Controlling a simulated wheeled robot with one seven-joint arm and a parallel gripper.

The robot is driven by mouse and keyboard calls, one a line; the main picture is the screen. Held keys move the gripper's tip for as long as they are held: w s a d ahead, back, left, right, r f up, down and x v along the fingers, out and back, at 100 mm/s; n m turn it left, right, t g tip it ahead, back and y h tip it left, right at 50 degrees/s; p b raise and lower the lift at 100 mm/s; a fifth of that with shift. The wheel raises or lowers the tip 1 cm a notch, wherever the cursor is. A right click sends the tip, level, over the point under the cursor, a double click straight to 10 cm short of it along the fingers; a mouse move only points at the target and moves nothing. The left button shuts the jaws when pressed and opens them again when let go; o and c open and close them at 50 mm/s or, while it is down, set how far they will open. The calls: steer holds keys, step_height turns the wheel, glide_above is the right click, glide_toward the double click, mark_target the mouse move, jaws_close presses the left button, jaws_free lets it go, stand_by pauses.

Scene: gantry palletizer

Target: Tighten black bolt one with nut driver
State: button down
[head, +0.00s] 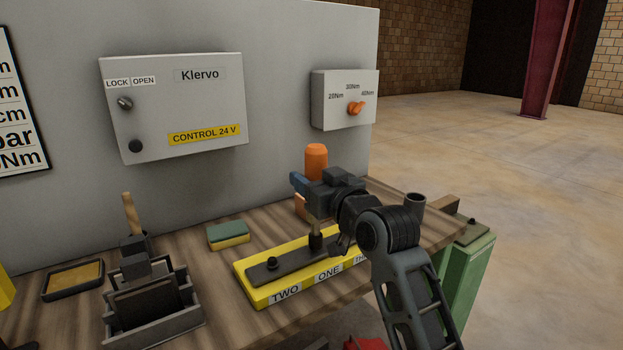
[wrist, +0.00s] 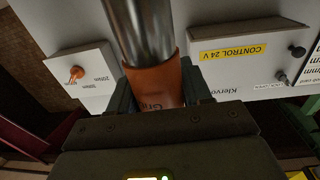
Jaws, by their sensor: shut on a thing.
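My gripper (head: 322,190) is shut on the nut driver, whose orange handle (head: 316,160) stands up above the jaws. In the wrist view the handle (wrist: 155,82) and the silver shaft sit between the fingers. The driver is about upright, its dark socket (head: 316,242) down at the label ONE on the yellow block (head: 255,293). Black bolt one is hidden, apparently under the socket; I cannot tell how fully it is seated. A dark plate (head: 292,268) lies on the block, and black bolt two (head: 272,263) shows at its left. The label THREE is partly hidden by my arm.
A sponge (head: 229,236), a tan-filled tray (head: 73,279) and a grey holder (head: 150,310) stand left on the wooden bench. A torque dial box (head: 344,100) and a control box (head: 175,105) hang behind. A green container (head: 470,262) stands at right.

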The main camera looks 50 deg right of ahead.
steer(key=shift+f, duration=0.6)
stand_by(1.3)
